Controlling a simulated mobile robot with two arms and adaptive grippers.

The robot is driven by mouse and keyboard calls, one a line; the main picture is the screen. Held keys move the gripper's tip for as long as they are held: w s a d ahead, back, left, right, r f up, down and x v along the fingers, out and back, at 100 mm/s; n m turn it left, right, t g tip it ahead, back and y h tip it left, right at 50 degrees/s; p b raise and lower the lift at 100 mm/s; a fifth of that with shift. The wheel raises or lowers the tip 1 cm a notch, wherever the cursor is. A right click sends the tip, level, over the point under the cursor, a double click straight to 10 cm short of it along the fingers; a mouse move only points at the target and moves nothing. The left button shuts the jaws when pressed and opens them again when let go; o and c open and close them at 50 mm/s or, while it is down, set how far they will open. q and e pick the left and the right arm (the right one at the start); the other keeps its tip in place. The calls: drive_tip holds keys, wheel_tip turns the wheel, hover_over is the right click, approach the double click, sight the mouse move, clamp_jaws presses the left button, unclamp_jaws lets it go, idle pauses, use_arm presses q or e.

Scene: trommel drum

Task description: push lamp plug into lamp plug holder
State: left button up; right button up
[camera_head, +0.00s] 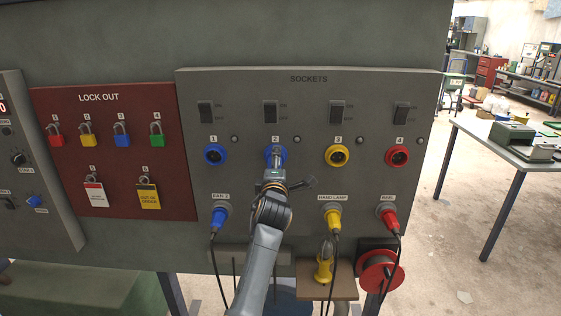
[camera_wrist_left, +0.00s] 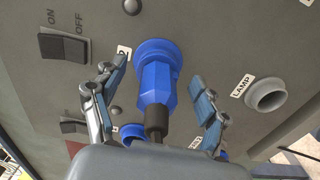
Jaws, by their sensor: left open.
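The lamp plug (camera_wrist_left: 155,82) is blue with a dark cable end. It sits in the blue ring of socket 2 (camera_head: 268,153), which my arm partly covers in the head view. My left gripper (camera_head: 275,168) is in front of that socket. In the left wrist view the gripper (camera_wrist_left: 158,74) is open, with one finger on each side of the plug and a visible gap to both. The lamp plug holder (camera_wrist_left: 267,96), a grey round collar labelled LAMP, is empty at the right of the wrist view. My arm hides it in the head view. My right gripper is not in view.
A blue fan plug (camera_head: 219,217), a yellow hand lamp plug (camera_head: 332,218) and a red reel plug (camera_head: 389,218) sit in the lower row, with hanging cables. A yellow hand lamp (camera_head: 324,265) and red reel (camera_head: 382,275) are below. Socket 1 (camera_head: 215,155) looks empty.

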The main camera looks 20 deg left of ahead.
use_arm(q)
drive_tip(key=shift+w, duration=0.2)
drive_tip(key=shift+a, duration=0.15)
drive_tip(key=shift+s+a, duration=0.15)
drive_tip(key=shift+a, duration=0.05)
drive_tip(key=shift+s+a, duration=0.1)
drive_tip(key=shift+a, duration=0.05)
drive_tip(key=shift+r, duration=0.1)
drive_tip(key=shift+d, duration=0.2)
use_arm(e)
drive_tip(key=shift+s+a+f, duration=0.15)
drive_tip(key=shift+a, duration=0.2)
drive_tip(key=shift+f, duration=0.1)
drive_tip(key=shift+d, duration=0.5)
